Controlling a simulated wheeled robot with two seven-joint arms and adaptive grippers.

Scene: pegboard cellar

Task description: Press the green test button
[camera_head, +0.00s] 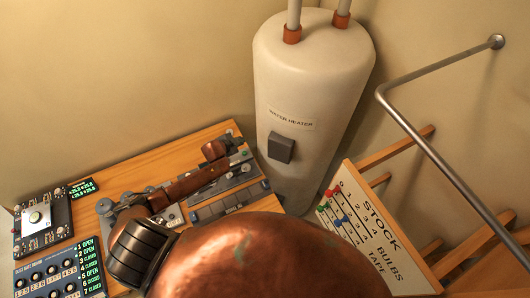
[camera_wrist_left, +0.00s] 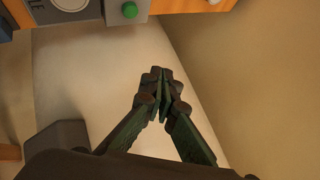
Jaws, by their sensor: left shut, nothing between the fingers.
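The green test button (camera_wrist_left: 130,9) is a round green knob on a grey box at the top of the left wrist view. In the head view a small green spot (camera_head: 245,153) shows near the far right corner of the wooden bench, partly crowded by my arm. My left gripper (camera_wrist_left: 163,93) is shut and empty, its fingertips together below the button in the wrist view and apart from it. In the head view its dark fingers (camera_head: 236,141) are small and close to the green spot. My right gripper is not in view.
A white water heater (camera_head: 310,85) stands close behind the bench (camera_head: 130,165). A board (camera_head: 40,220) and a switch panel (camera_head: 60,272) sit at left. A stock board (camera_head: 370,235), wooden rack and metal rail (camera_head: 430,150) are at right.

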